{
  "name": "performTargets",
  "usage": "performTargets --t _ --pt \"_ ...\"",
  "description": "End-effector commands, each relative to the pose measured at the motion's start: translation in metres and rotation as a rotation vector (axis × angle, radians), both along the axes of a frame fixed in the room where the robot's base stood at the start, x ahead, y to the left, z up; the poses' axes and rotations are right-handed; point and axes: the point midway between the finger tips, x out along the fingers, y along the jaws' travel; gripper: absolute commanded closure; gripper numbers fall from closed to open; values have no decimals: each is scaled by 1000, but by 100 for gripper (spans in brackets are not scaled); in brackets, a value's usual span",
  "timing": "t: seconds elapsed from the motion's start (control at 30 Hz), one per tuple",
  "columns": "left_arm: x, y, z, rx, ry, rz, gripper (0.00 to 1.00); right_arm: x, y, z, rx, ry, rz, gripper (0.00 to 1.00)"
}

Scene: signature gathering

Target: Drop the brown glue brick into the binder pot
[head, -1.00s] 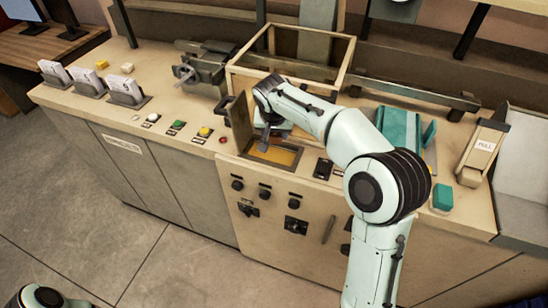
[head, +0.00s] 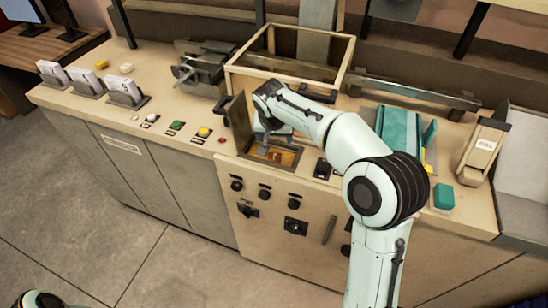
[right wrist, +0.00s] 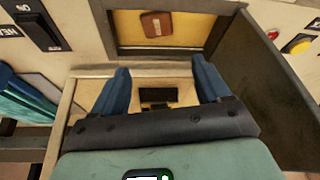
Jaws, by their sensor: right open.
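The brown glue brick (right wrist: 156,24) lies inside the binder pot (right wrist: 212,14), on its yellowish bottom, in the right wrist view. In the head view the pot (head: 268,163) is a square opening in the counter, and the brick shows as a small brown patch in it, partly hard to make out. The pot's hinged lid (head: 240,121) stands open on its left. My right gripper (right wrist: 160,78) is open and empty, its two blue fingers apart from the brick. In the head view the gripper (head: 266,138) is just above the pot, partly hidden by its own wrist.
A wooden frame (head: 290,72) stands behind the pot. Coloured buttons (head: 176,125) line the counter to the left, and a black switch (head: 322,168) sits to the right. The floor in front is clear.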

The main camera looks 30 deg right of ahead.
Motion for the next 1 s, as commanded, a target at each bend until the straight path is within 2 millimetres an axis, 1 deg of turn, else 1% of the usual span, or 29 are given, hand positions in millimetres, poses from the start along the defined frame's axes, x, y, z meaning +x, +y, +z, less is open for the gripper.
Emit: performTargets --t 0.17,0.4,0.5,0.6,0.77,1.0 --pt "0 0 0 0 0 0 57 -8 7 28 2 -7 2 24" --pt "4 0 3 0 -4 0 57 -26 19 80 2 -9 2 24" --pt "6 0 5 0 -7 0 57 -32 23 97 2 -7 2 24" --pt "8 0 7 0 -9 0 57 -36 26 110 1 -7 1 24" --pt "9 0 8 0 -10 0 57 -40 28 119 1 -4 1 24" --pt "9 0 8 0 -10 0 57 -41 28 121 0 -3 1 24"
